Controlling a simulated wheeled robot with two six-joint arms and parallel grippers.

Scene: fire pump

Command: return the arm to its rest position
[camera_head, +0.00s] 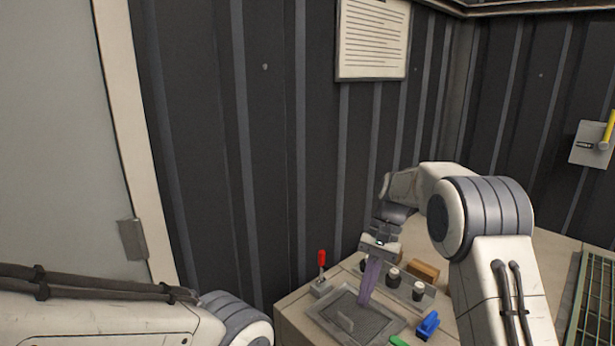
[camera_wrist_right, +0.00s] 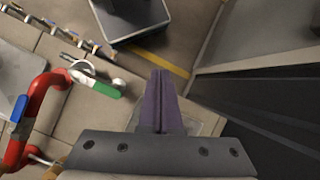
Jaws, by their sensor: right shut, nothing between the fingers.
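My right arm reaches in from the right in the head view, bent over the console. Its right gripper (camera_head: 366,299) points down with its purple fingers together and nothing between them. The fingers appear over the recessed grey panel (camera_head: 334,318) on the console top; I cannot tell whether they touch it. In the right wrist view the shut fingers (camera_wrist_right: 162,78) show at the middle. My left arm lies across the bottom left of the head view; its gripper is outside the picture.
Near the gripper stand a red-handled lever (camera_head: 322,259), dark knobs (camera_head: 393,277), a blue handle (camera_head: 428,325) and a green handle (camera_head: 399,341). A red pipe (camera_wrist_right: 37,110) shows in the wrist view. A ribbed dark wall (camera_head: 270,130) with a notice (camera_head: 373,40) stands behind.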

